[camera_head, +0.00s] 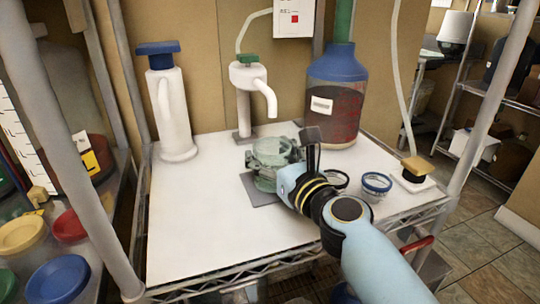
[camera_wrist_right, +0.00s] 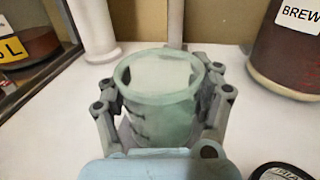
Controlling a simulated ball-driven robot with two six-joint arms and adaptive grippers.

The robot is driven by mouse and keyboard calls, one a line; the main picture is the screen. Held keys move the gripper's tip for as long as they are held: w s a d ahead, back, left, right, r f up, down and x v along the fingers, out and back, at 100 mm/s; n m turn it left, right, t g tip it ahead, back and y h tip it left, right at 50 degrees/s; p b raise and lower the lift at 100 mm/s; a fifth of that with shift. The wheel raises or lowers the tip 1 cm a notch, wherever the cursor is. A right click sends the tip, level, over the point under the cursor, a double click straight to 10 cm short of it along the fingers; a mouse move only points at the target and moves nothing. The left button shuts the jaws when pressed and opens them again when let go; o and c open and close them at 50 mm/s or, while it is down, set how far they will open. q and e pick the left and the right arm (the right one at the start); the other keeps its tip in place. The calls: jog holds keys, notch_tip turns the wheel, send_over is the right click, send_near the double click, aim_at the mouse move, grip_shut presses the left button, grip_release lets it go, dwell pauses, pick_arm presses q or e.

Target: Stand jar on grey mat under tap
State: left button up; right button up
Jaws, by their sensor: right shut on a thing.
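A greenish glass jar (camera_head: 266,172) is upright near the middle of the white table, and it also fills the centre of the right wrist view (camera_wrist_right: 160,105). My right gripper (camera_head: 282,152) is shut around it, with one finger on each side of the glass in the right wrist view (camera_wrist_right: 163,95). The grey mat (camera_head: 262,194) shows at the jar's lower front; the jar hides part of it. I cannot tell whether the jar's base touches the mat. The white tap (camera_head: 250,78) with a curved spout stands just behind the jar. My left gripper is out of view.
A tall white dispenser with a blue top (camera_head: 170,110) stands at the left. A large dark bottle with a blue shoulder (camera_head: 335,95) stands behind right. A blue-rimmed small jar (camera_head: 376,186) sits right of my gripper. The front left table (camera_head: 195,225) is clear.

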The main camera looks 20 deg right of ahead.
jog(key=o, duration=1.5)
jog(key=shift+f, duration=0.1)
jog(key=shift+r, duration=0.25)
jog(key=s, duration=0.3)
jog(key=s+d, duration=0.1)
jog(key=s, duration=0.3)
jog(key=s+d, duration=0.1)
jog(key=s, duration=0.2)
jog(key=shift+s+f+b, duration=0.15)
jog(key=shift+s+b, duration=0.2)
jog(key=shift+b, duration=0.05)
jog(key=shift+s+d, duration=0.15)
jog(key=shift+s, duration=0.45)
